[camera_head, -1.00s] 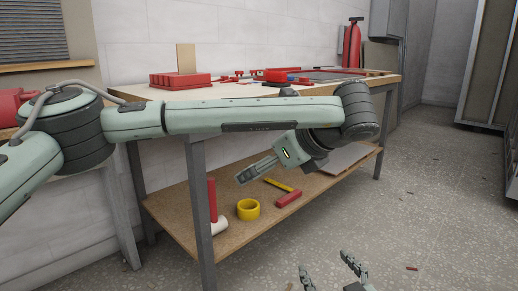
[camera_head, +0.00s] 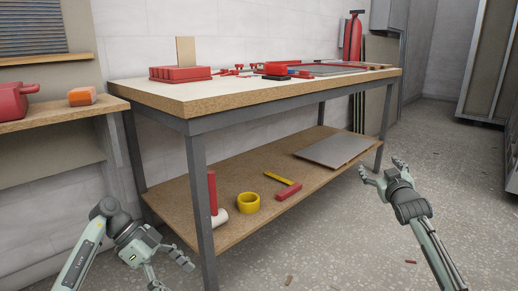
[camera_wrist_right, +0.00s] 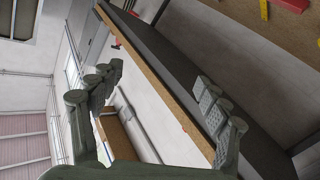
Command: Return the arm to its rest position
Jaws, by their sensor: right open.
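My left gripper (camera_head: 174,276) is at the lower left of the head view, in front of the workbench's near leg. Its fingers are apart and nothing shows between them. My right gripper (camera_head: 380,166) is at the right of the head view, just in front of the workbench's right end. Its fingers are spread and empty. The right wrist view also shows the right gripper (camera_wrist_right: 160,80) with its two fingers wide apart and nothing held.
The workbench (camera_head: 240,100) bears a red bin (camera_head: 180,74). A side shelf (camera_head: 60,113) stands left.

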